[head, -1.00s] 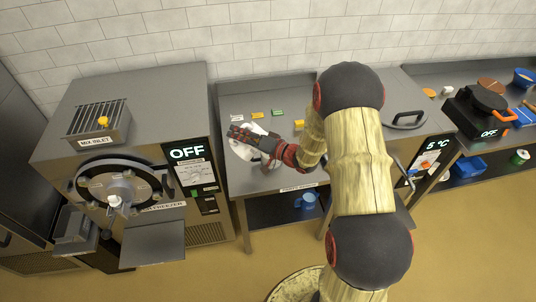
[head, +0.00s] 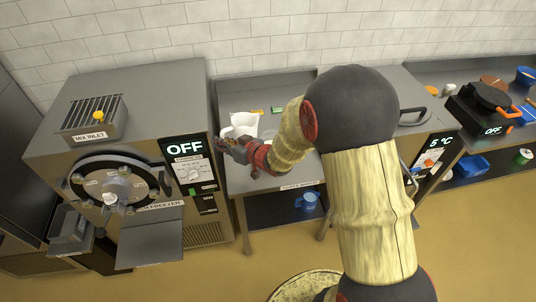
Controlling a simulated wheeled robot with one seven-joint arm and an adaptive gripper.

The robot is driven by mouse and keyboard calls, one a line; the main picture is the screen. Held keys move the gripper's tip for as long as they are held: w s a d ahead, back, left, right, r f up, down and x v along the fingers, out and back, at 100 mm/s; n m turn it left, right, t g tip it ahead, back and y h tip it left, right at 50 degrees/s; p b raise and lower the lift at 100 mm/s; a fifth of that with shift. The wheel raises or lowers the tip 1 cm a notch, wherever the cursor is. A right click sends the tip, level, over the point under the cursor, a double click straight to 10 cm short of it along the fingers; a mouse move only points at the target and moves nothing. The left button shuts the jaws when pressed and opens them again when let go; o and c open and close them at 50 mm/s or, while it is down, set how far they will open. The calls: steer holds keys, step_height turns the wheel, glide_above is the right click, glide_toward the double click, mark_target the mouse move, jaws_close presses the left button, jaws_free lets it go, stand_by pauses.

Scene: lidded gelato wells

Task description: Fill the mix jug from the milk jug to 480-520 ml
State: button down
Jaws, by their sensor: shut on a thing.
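A white jug (head: 243,124) stands out above the steel counter in the middle of the head view, its open top facing up. My gripper (head: 226,145) is at its near side and shut on it; the fingers and the grip point are partly hidden by the dark hand. No label or fill level can be read on the jug, so I cannot tell whether it is the milk jug or the mix jug. A blue jug (head: 309,201) sits on the shelf under the counter.
The batch freezer (head: 140,85) with its mix inlet (head: 92,117) stands at left, its display reading OFF. Small coloured cards (head: 277,110) lie on the counter (head: 262,92). At right are a cabinet showing 5 °C (head: 437,143) and a black hot plate (head: 480,112).

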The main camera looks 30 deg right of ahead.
steer(key=shift+w+a+f+n+h+b, duration=0.1)
steer(key=shift+a+f+n+h+b, duration=0.1)
steer(key=shift+f+b, duration=0.35)
steer(key=shift+a+f+n+h+b, duration=0.1)
steer(key=shift+f+n+b, duration=0.1)
steer(key=shift+f+b, duration=0.3)
steer(key=shift+r, duration=0.15)
steer(key=shift+a+r, duration=0.3)
steer(key=shift+a, duration=0.05)
steer(key=a+r, duration=0.3)
steer(key=a, duration=0.2)
steer(key=shift+s+a+r+p, duration=0.2)
steer(key=shift+s+p, duration=0.1)
steer(key=shift+s, duration=0.1)
steer(key=shift+s+d, duration=0.1)
